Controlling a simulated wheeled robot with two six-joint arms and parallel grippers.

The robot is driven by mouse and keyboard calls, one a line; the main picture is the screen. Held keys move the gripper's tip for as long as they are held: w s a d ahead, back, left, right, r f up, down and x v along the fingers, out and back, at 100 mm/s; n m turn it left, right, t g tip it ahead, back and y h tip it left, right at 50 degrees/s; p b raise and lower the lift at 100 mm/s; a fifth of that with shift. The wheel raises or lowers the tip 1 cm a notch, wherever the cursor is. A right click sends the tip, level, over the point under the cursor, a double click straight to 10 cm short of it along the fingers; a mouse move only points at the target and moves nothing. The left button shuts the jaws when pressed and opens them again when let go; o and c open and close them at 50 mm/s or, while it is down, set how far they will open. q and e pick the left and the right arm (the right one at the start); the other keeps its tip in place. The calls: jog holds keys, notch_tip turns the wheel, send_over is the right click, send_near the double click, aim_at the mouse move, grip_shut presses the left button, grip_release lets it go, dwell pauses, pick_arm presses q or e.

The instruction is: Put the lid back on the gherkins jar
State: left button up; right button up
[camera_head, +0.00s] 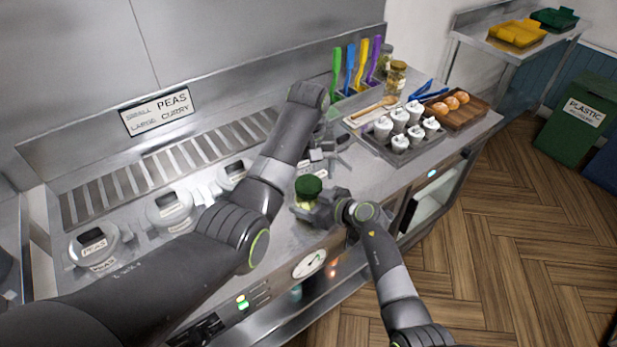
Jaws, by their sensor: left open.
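The gherkins jar (303,203), a small glass jar with yellow-green contents, stands upright near the counter's front edge. Its dark green lid (308,186) sits on top of the mouth; whether it is fully seated cannot be told. My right gripper (309,212) reaches in from the right, with its fingers around the lower jar, and appears shut on it. My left gripper (325,152) is open and empty, above the counter behind the jar and apart from the lid. My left arm covers part of the counter.
Lidded containers marked peas (92,243) stand at the left. A tray of white cups (402,150) and a wooden board of round brown items (472,113) are at the right. A gold-lidded jar (396,78) and coloured utensils stand at the back. A pressure dial (309,263) is on the front panel.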

aim_at(309, 184)
pick_arm(q)
jog(key=shift+r, duration=0.6)
jog(key=shift+c, duration=0.3)
jog(key=shift+r+n, duration=1)
jog(key=shift+r, duration=0.75)
jog(key=shift+f, duration=4.05)
